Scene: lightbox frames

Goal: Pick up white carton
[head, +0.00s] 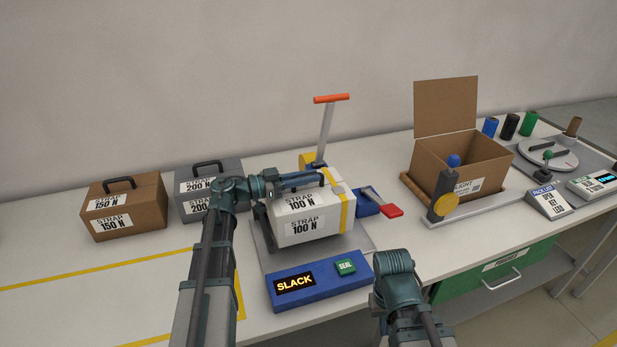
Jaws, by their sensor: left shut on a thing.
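The white carton (313,226), labelled STRAP 100 N, sits on a grey plate (362,238) in the middle of the table. A yellow strap (346,211) runs over its right end. My left gripper (318,179) reaches across the top of the carton from the left and is shut on it, apparently at its top handle, which the gripper mostly hides. I cannot tell whether the carton is lifted off the plate. My right arm shows at the lower right of centre, in front of the table; its fingers do not show.
A blue box (320,283) reading SLACK, with a green SEAL button (345,267), stands in front. A red-handled lever (326,130) rises behind. Brown (127,212) and grey (190,181) cases stand left. An open cardboard box (480,160) stands right. The front left table is clear.

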